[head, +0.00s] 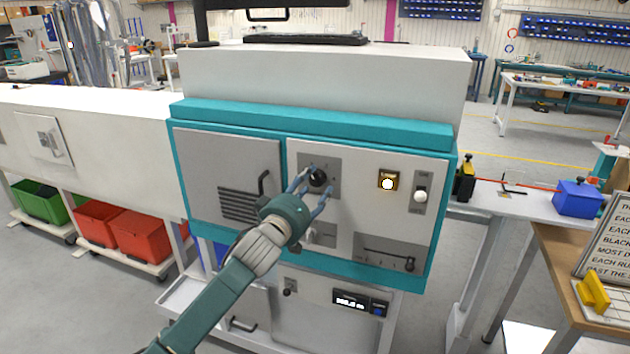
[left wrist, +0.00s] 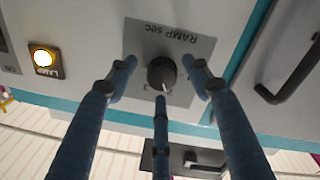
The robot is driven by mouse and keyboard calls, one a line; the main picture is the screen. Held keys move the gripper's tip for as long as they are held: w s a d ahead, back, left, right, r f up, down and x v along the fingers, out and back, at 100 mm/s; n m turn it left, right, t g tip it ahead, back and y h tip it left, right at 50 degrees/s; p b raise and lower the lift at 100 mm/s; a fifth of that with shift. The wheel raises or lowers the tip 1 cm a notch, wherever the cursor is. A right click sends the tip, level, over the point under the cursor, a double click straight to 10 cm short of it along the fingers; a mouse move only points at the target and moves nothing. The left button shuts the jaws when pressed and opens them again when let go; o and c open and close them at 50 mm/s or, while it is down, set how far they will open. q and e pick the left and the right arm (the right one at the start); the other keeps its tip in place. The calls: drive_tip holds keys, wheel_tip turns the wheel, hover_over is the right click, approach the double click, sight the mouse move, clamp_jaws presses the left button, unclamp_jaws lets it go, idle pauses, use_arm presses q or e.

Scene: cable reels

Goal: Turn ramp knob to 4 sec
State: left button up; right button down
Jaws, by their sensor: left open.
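The ramp knob (head: 318,177) is a round black knob on a grey plate on the machine's front panel. In the left wrist view the knob (left wrist: 162,73) sits under an upside-down "RAMP sec" label (left wrist: 174,33). My left gripper (head: 316,184) is open in front of the knob. In the left wrist view its blue fingers (left wrist: 160,65) stand around the knob on three sides, and I cannot tell whether they touch it. My right gripper is out of view.
A lit lamp button (head: 387,181) and a white-tipped switch (head: 420,196) are right of the knob. Another knob (head: 309,237) sits below, partly behind my gripper. A slider (head: 409,264) is at the lower right. A door handle (head: 263,184) sticks out at left.

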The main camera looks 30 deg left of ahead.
use_arm(q)
drive_tip(key=shift+w+a, duration=0.15)
drive_tip(key=shift+w, duration=0.5)
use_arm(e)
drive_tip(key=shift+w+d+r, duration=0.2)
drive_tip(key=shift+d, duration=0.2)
